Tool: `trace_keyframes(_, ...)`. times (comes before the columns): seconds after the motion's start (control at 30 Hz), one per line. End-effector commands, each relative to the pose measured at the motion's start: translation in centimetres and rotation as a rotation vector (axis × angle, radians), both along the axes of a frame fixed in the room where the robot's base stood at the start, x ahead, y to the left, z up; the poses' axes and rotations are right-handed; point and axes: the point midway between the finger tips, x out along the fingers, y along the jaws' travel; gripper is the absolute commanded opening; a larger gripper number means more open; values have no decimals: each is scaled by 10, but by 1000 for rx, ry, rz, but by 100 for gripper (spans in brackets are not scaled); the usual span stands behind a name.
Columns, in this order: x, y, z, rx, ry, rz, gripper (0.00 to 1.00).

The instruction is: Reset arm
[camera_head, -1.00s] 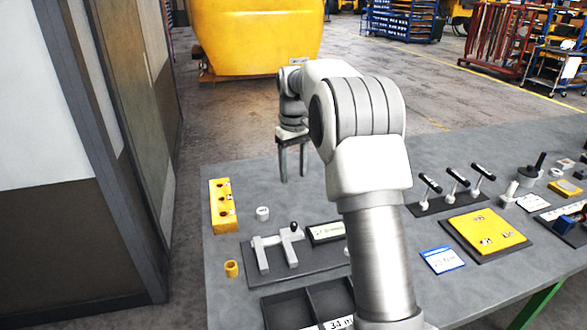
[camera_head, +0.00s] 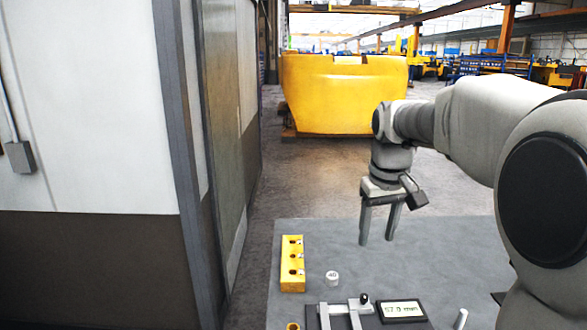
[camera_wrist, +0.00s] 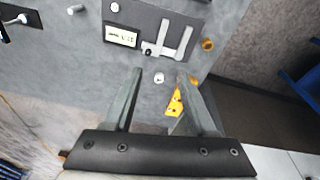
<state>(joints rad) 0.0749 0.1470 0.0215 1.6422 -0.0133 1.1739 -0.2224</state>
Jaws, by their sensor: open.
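My gripper (camera_head: 376,240) hangs fingers-down above the far part of the grey table (camera_head: 440,236) in the head view. Its two fingers are apart and nothing is between them. In the wrist view my gripper (camera_wrist: 160,74) also shows open, with the table below it. A small white cylinder (camera_head: 332,278) stands on the table; it also appears between the fingertips in the wrist view (camera_wrist: 159,78), but lies beyond them. My arm hides the table's right side in the head view.
A yellow block with holes (camera_head: 292,264) stands near the table's left edge. A caliper-like fixture (camera_head: 340,308) and a display reading 57.0 mm (camera_head: 402,310) lie nearer. A wall (camera_head: 90,110) rises at left. A large yellow casting (camera_head: 343,95) stands on the floor beyond.

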Motion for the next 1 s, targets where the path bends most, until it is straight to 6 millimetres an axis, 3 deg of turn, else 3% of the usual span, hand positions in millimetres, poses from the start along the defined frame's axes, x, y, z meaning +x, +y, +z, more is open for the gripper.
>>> trace_keyframes(0.1, -37, 6, 14, 3, -47, -22, 56)
trace_keyframes(0.3, -96, 14, 21, 14, -122, -60, 56)
trace_keyframes(0.6, -182, 23, 5, 42, -233, -116, 56)
trace_keyframes(0.8, -222, 27, -16, 64, -290, -146, 56)
trace_keyframes(1.0, -238, 28, -27, 75, -315, -158, 56)
